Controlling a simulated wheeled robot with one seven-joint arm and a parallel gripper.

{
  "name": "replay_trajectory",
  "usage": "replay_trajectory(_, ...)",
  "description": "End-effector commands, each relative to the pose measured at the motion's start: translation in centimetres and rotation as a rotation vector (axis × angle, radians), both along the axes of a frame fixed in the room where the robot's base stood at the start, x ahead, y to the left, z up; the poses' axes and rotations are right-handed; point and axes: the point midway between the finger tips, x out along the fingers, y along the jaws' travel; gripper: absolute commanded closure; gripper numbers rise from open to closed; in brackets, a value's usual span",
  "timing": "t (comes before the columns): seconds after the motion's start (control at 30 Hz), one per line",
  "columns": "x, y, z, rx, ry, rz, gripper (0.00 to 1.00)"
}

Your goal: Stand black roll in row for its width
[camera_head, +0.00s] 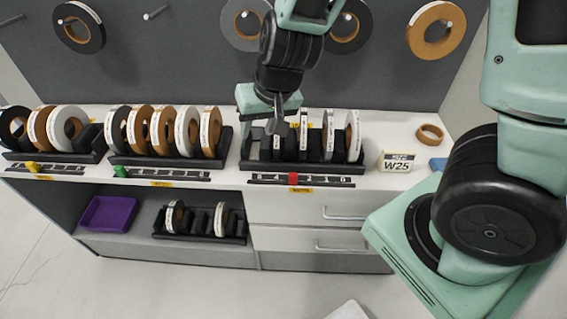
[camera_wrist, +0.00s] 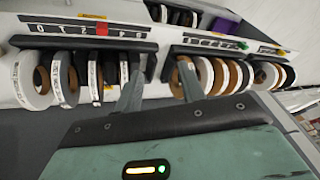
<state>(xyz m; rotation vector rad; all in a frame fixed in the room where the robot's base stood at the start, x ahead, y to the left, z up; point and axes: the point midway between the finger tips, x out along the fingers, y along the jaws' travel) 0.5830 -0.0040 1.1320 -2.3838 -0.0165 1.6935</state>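My gripper (camera_head: 276,124) is over the left end of the right-hand black rack (camera_head: 262,165); its two fingers are apart in the wrist view (camera_wrist: 160,92), with nothing visible between them. A dark roll with a white label (camera_head: 278,133) stands upright in that rack, just beside a finger; it also shows in the wrist view (camera_wrist: 123,68). A second dark labelled roll (camera_head: 303,130) stands to its right, then a grey roll (camera_head: 328,132) and a white roll (camera_head: 353,135). Parts of the rack's left end are hidden by my gripper.
A red marker (camera_head: 293,178) sits on the strip before this rack. A W25 sign (camera_head: 398,162) and a flat brown roll (camera_head: 430,134) are to its right. A middle rack (camera_head: 170,161) holds several rolls. A lower-shelf rack (camera_head: 200,238) and purple tray (camera_head: 108,214) sit below.

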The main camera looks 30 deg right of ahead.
Motion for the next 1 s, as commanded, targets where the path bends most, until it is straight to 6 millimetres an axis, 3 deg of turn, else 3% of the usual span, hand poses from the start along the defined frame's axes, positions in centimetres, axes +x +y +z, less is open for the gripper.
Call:
replay_trajectory(0.03, -2.8, 3.1, 1.4, 0.029, 0.035, 0.141, 0.6)
replay_trajectory(0.13, -9.5, 7.1, 3.6, 0.012, 0.125, 0.423, 0.6)
replay_trajectory(0.2, -13.5, 7.8, 4.6, -0.045, 0.175, 0.585, 0.6)
replay_trajectory(0.33, -18.0, 7.3, 5.6, -0.164, 0.228, 0.765, 0.6)
replay_trajectory(0.47, -19.4, 6.7, 5.9, -0.221, 0.246, 0.823, 0.6)
replay_trajectory(0.73, -19.4, 6.7, 5.9, -0.222, 0.248, 0.824, 0.6)
replay_trajectory(1.0, -19.3, 6.7, 1.6, -0.221, 0.249, 0.822, 0.6)
